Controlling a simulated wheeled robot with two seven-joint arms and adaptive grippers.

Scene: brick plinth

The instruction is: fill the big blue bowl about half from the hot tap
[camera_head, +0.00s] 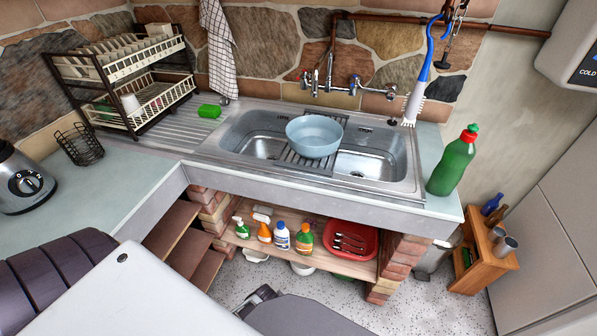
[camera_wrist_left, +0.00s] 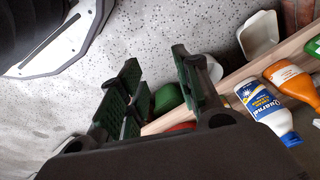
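The big blue bowl (camera_head: 314,140) sits upright on a slatted rack (camera_head: 333,163) across the middle of the double sink (camera_head: 250,135). I cannot tell whether it holds any water. The wall taps (camera_head: 330,78) are behind the bowl, with handles to the left and right (camera_head: 391,92). My left gripper (camera_wrist_left: 156,66) is open and empty in the left wrist view, low near the under-sink shelf. I cannot make it out in the head view. My right gripper is not in view.
A green bottle (camera_head: 453,162) stands at the counter's right end. A blue brush (camera_head: 420,75) hangs right of the taps. A dish rack (camera_head: 130,90) and green sponge (camera_head: 209,111) are left. Several bottles and a red basin (camera_head: 350,240) fill the shelf (camera_head: 330,262) below.

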